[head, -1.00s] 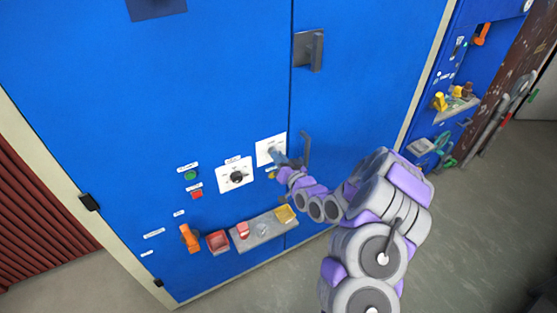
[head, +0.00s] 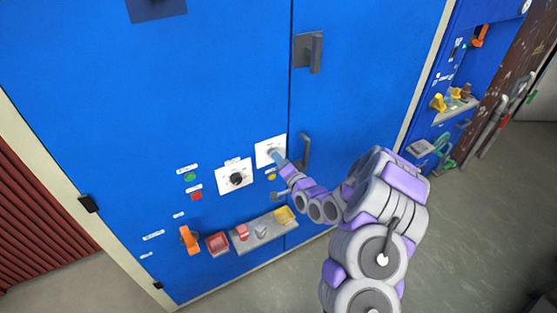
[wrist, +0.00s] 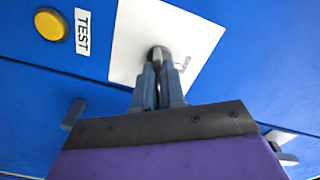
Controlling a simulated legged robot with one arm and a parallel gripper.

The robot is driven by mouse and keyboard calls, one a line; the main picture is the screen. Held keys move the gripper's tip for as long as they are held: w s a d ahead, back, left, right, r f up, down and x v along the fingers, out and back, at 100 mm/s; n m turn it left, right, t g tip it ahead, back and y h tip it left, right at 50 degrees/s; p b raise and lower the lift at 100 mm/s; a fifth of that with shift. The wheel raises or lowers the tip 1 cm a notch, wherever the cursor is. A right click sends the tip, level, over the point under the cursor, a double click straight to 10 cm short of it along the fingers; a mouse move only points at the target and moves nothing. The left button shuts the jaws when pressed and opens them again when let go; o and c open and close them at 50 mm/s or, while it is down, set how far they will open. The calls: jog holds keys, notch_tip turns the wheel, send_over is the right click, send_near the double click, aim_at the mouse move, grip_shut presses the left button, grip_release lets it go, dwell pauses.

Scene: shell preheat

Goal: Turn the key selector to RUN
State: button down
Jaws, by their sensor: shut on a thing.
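The key selector (wrist: 158,54) is a dark rounded metal piece on a white plate (wrist: 128,38) in the wrist view. My gripper (wrist: 159,78) is shut on it, with the two grey-blue fingers close together at its sides. Small lettering beside the key is too small to read, and the fingers partly hide the key, so I cannot tell which mark it points to. In the head view the white plate (head: 264,147) is on the blue cabinet door, and my gripper (head: 277,156) reaches it from the lower right.
A yellow button (wrist: 51,25) marked TEST is close to the plate. A black rotary knob (head: 236,179) on another white plate is to the left. A grey shelf (head: 272,234) juts out below. A door handle (head: 304,151) stands close to the right of my gripper.

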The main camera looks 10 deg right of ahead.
jog(key=shift+d, duration=0.1)
dwell(0.3)
jog(key=c, duration=1.2)
grip_release()
jog(key=shift+d, duration=0.1)
jog(key=p+v, duration=0.5)
jog(key=v, duration=1.2)
jog(key=shift+s+f, duration=0.1)
